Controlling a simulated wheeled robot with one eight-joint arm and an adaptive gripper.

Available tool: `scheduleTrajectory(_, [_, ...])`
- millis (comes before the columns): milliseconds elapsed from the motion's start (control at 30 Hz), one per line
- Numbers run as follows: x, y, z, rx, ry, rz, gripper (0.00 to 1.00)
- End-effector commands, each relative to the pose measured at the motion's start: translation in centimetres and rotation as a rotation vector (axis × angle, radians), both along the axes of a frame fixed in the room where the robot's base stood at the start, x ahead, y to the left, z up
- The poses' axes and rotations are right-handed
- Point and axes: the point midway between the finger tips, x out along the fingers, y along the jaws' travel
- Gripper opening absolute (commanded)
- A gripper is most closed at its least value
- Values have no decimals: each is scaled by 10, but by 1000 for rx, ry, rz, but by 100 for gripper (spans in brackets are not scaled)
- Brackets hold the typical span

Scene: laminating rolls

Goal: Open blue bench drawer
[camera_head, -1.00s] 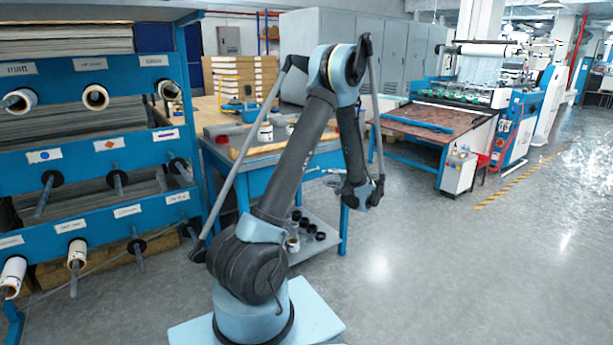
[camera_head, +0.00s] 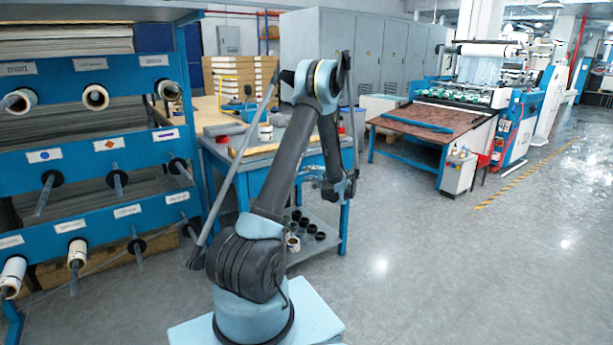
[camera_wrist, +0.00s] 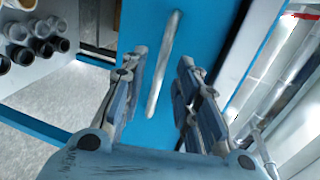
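The blue bench (camera_head: 220,163) stands behind my arm in the head view, its drawer front mostly hidden by the arm. In the wrist view, the blue drawer front (camera_wrist: 195,22) fills the middle, with a long silver bar handle (camera_wrist: 164,65) on it. My gripper (camera_wrist: 162,62) is open, one finger on each side of the handle as seen in the wrist view. No contact with the handle is clear. In the head view my gripper (camera_head: 340,192) is low at the bench's right end, its fingers too small to read.
Several dark cups and rolls (camera_head: 306,228) stand on the bench's lower shelf; they also show in the wrist view (camera_wrist: 38,40). A blue roll rack (camera_head: 90,215) stands at left. A laminating machine (camera_head: 435,120) stands at right. Open grey floor (camera_head: 440,270) lies right of the bench.

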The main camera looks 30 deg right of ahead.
Motion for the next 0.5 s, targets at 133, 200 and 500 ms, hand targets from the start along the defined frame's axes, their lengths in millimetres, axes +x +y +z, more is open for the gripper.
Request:
scheduleTrajectory(133, [16, 1, -3, 0, 0, 0, 29])
scheduleTrajectory(200, [20, 2, -4, 0, 0, 1, 29])
scheduleTrajectory(500, [24, 2, -5, 0, 0, -1, 29])
